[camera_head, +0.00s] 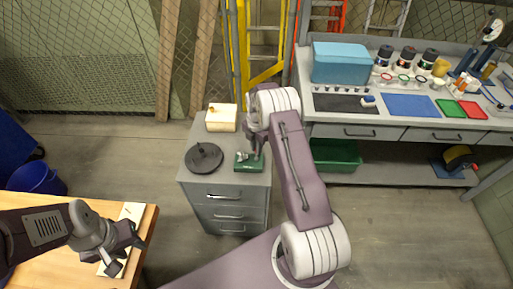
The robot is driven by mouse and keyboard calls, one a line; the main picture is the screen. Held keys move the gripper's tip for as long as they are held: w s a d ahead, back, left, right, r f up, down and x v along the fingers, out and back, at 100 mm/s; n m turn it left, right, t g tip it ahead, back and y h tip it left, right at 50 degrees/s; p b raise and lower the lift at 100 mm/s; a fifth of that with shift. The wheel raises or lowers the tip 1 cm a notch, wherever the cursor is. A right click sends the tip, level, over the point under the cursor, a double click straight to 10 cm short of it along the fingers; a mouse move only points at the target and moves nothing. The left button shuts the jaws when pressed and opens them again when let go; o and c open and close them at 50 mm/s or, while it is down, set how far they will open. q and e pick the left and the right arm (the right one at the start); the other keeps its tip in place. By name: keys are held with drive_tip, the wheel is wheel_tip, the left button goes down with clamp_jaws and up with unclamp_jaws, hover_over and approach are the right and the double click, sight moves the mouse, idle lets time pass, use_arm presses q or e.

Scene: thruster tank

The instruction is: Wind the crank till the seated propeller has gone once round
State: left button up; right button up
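I cannot clearly make out a propeller or a crank in this view. A small green block (248,167) with grey metal parts on top sits at the right front of the grey drawer cabinet's top. My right gripper (254,156) points down at it, and my arm hides part of it. Whether it touches the block or holds anything is too small to tell. My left gripper (127,257) is over a pale board (131,212) on the wooden table (70,203) at the lower left. Its fingers look spread, with nothing visible held between them.
A dark round disc with a short post (203,158) and a cream box with a brown knob (221,118) share the cabinet top (183,177). At the right, a grey workbench (390,119) holds a blue box (341,63), jars and mats. Floor is clear between.

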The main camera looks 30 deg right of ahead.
drive_tip(key=o, duration=0.3)
wheel_tip(320, 180, up, 9)
idle(0.4)
drive_tip(key=shift+a, duration=0.1)
